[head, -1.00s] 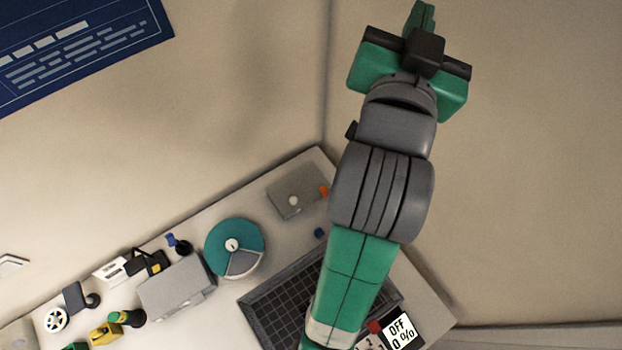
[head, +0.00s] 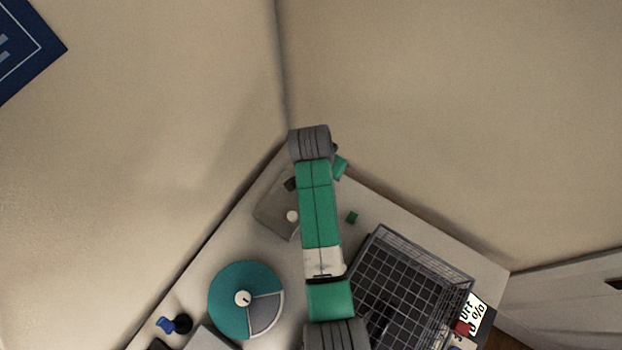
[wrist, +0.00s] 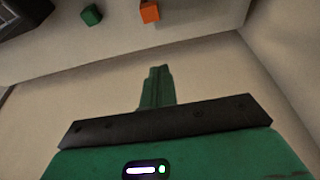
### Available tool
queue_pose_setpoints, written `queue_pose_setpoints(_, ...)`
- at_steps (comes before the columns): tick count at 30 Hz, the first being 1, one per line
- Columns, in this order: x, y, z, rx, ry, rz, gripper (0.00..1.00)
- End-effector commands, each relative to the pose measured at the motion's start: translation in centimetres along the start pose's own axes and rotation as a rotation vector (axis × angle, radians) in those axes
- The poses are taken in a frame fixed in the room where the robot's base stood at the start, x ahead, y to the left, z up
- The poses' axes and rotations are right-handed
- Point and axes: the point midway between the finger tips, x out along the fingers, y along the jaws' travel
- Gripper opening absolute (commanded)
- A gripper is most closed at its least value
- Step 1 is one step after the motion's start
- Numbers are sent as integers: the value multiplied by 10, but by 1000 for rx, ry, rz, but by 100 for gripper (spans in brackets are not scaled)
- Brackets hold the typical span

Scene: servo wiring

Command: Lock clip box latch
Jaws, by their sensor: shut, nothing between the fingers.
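My gripper (wrist: 158,80) shows in the wrist view with its green fingers together and nothing between them, in front of a bare beige surface. In the head view my arm reaches over the far corner of the table, and the fingertips are hidden. A flat grey box (head: 271,208) with a white round knob lies in that corner, partly covered by my arm. Another grey box (head: 214,340) is cut off by the bottom edge. I cannot tell which one is the clip box, and no latch is clearly visible.
A dark wire basket (head: 385,238) stands right of my arm. A teal and grey disc (head: 227,297) lies to the left. A small green cube (head: 352,217) sits near the basket; an orange block (wrist: 149,11) shows in the wrist view. Walls (head: 400,110) meet behind the table.

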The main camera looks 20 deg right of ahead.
Motion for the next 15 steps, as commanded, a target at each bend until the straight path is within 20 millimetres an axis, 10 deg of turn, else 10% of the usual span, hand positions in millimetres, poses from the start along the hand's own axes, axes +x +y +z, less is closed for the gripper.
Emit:
queue_pose_setpoints(8,0,0,-1,-1,2,-2,0)
queue_pose_setpoints(15,39,0,0,-1,2,-1,0)
